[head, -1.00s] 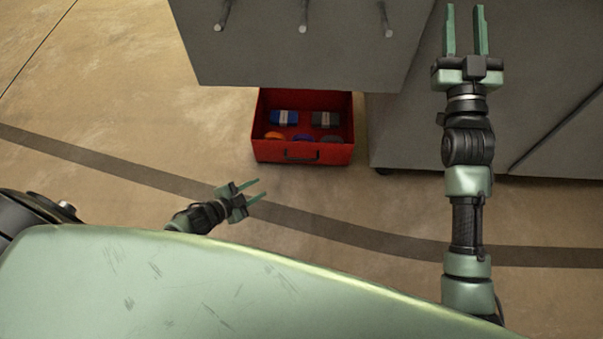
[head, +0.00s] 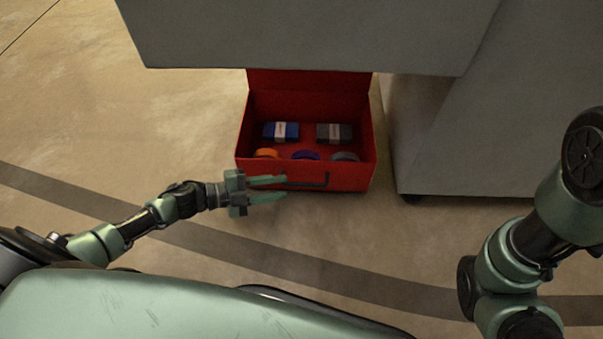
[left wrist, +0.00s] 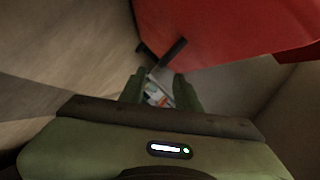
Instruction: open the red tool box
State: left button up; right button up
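The red tool box (head: 252,164) stands on the floor, partly under a grey overhang. Its top is open in the head view, with a red panel upright at its back. A black handle (head: 326,181) is on its front. My left gripper (head: 284,188) is at the box's front, its open fingers pointing right beside the handle's left end. In the left wrist view, the fingers (left wrist: 157,88) are apart, the black handle (left wrist: 167,56) is just beyond their tips, and the red box (left wrist: 220,30) fills the upper right. I cannot tell whether they touch. My right gripper is out of view.
Inside the box are a blue item (head: 270,131), a grey item (head: 345,132) and several round coloured items. A grey cabinet (head: 465,150) stands to the right. The floor left of the box is clear.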

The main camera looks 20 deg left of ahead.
aim_at(304, 184)
pick_arm(q)
jog(key=b+x, duration=0.3)
jog(key=x, duration=0.3)
jog(key=shift+w+d+f+b, duration=0.1)
jog(key=shift+w+d+b, duration=0.05)
jog(key=shift+d+b, duration=0.25)
jog(key=shift+w+d, duration=0.3)
jog(key=shift+d, duration=0.05)
grip_shut()
dwell(0.8)
